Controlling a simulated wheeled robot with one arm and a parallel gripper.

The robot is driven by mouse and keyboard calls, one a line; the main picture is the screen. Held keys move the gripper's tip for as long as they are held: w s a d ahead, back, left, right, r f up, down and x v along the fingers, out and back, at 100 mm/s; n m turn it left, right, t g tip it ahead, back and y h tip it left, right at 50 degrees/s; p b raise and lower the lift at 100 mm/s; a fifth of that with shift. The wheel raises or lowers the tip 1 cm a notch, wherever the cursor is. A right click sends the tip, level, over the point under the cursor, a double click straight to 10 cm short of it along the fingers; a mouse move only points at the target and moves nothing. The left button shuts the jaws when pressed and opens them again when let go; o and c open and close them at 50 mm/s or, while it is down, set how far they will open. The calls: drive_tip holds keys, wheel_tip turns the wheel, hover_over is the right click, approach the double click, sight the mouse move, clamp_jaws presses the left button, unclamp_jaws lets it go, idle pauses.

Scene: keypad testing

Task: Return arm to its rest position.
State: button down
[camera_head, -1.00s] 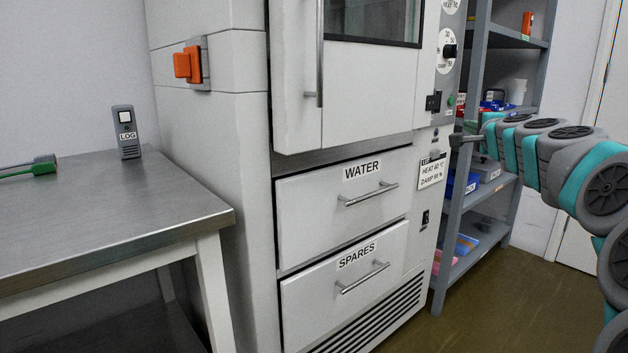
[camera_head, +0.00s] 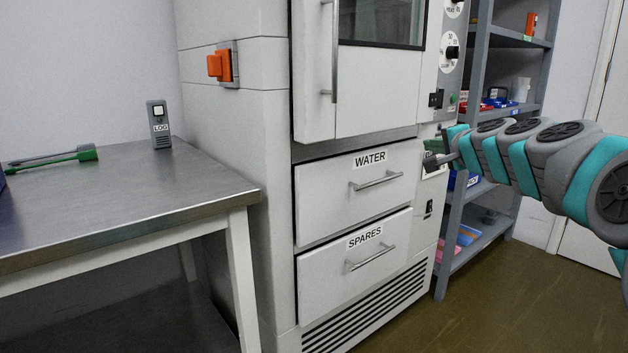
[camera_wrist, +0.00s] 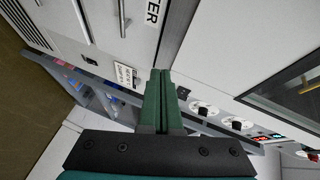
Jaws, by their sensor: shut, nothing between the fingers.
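My arm reaches in from the right in the head view. My gripper (camera_head: 432,163) is at its left end, in front of the cabinet's right-hand panel, to the right of the WATER drawer. In the wrist view my gripper (camera_wrist: 160,75) shows two dark green fingers lying together, with nothing between them. The fingers cover part of the cabinet front behind them. I cannot tell the exact gap between the fingertips and the cabinet.
A tall white cabinet has WATER (camera_head: 335,205) and SPARES (camera_head: 340,285) drawers, both shut. Grey shelves (camera_head: 452,235) with bins stand behind my arm. A metal table (camera_head: 120,205) at left carries a LOG device (camera_head: 158,128) and a green-handled tool (camera_head: 85,154). Floor at lower right is clear.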

drive_tip(key=s+a+f+n+g+y+p, duration=0.1)
drive_tip(key=s+a+f+n+g, duration=0.35)
drive_tip(key=s+a+f, duration=0.45)
drive_tip(key=s+a+f+n+g+y+p, duration=0.2)
drive_tip(key=s+a+f+n+g, duration=0.25)
drive_tip(key=s+a+f, duration=0.4)
drive_tip(key=s+d+f+n+g+h, duration=0.1)
drive_tip(key=s+d+f+g, duration=0.1)
drive_tip(key=s, duration=0.9)
drive_tip(key=s+d+f+n+g+h+p, duration=0.1)
drive_tip(key=s+d+f+n+g+h, duration=0.1)
drive_tip(key=s, duration=0.8)
drive_tip(key=s+d+f+n+g+h+p, duration=0.1)
drive_tip(key=s+f+g, duration=0.3)
drive_tip(key=s, duration=0.7)
wheel_tip(320, 180, down, 2)
drive_tip(key=shift+s+d+n+h, duration=0.3)
drive_tip(key=shift+d+h, duration=0.3)
drive_tip(key=shift+d, duration=0.1)
drive_tip(key=c, duration=1.6)
unclamp_jaws()
